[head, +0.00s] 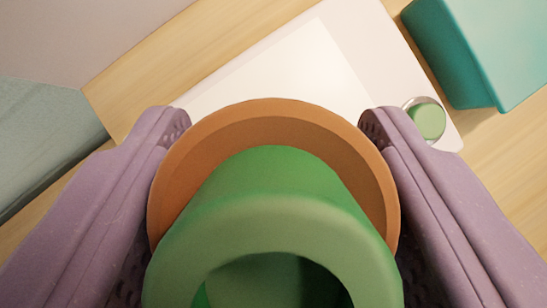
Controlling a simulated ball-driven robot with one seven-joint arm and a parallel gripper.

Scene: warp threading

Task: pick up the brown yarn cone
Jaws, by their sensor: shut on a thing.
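The brown yarn cone (275,115) fills the lower middle of the head view, seen end-on from above. Its brown part shows as a broad round rim, and a green hollow core (270,175) rises from it toward the camera, with a dark opening. My gripper (275,127) has its two purple fingers on the left and right sides of the brown rim, shut on it. The underside of the cone is hidden, so I cannot tell whether it touches the surface below.
A white board (290,65) lies behind the cone on a light wood surface (140,80). A small round green-topped piece (427,120) sits near the right finger. A teal box (465,50) stands at the upper right. A grey-green surface (40,140) is at the left.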

